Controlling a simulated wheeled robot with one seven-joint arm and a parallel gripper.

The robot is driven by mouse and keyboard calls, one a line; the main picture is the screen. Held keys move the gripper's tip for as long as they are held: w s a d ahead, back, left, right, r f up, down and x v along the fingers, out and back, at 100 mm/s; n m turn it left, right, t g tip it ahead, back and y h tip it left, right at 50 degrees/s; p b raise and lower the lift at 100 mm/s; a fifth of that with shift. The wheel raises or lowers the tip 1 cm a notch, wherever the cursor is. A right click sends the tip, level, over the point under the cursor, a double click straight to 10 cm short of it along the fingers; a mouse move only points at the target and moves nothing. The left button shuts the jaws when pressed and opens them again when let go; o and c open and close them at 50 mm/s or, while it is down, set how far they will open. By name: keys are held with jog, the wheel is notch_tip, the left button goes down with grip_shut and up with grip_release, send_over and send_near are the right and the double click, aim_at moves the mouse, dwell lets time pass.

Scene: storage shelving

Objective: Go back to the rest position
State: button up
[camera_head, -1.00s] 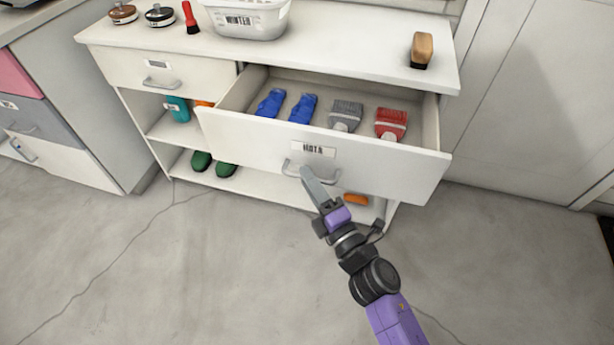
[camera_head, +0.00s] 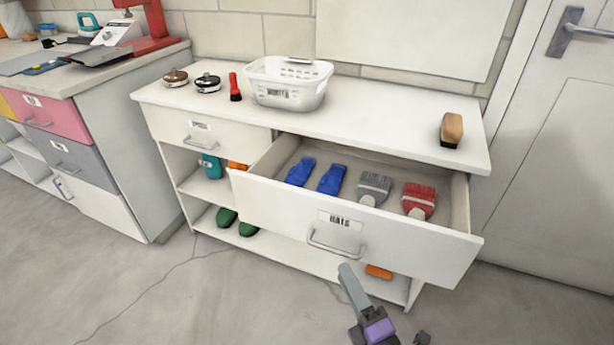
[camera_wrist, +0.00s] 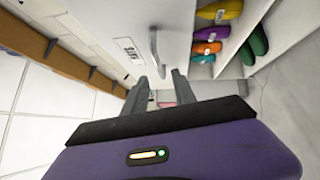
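My gripper (camera_head: 347,270) is at the lower middle of the head view, just below and in front of the handle (camera_head: 336,246) of the pulled-out drawer (camera_head: 405,240). In the wrist view my gripper (camera_wrist: 160,92) has its two fingers apart with nothing between them. The handle (camera_wrist: 156,50) shows ahead of the fingertips there, clear of them. The drawer's label seems to read HATS.
A white basket (camera_head: 288,85), two round lidded items, a red torch-like item (camera_head: 235,88) and a wooden brush (camera_head: 451,130) stand on the cabinet top. Green shoes (camera_head: 237,221) and an orange item (camera_head: 378,271) sit on the bottom shelf. The floor (camera_head: 200,300) in front is clear.

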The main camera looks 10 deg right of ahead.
jog(key=s+d+r+m+g+h, duration=0.2)
jog(key=s+r+m, duration=0.1)
jog(key=s+m, duration=1.05)
jog(key=s+d+r+m+g+h, duration=0.1)
jog(key=s+r+m+g, duration=0.2)
jog(key=s+m, duration=1)
jog(key=s+r+n+p, duration=0.2)
jog(key=r+p, duration=0.7)
jog(key=s+r+n+p, duration=0.2)
jog(key=r+n+p, duration=0.1)
jog(key=r+p, duration=0.6)
jog(key=shift+s+r+p, duration=0.15)
jog(key=shift+s+p, duration=0.1)
jog(key=shift+p, duration=0.4)
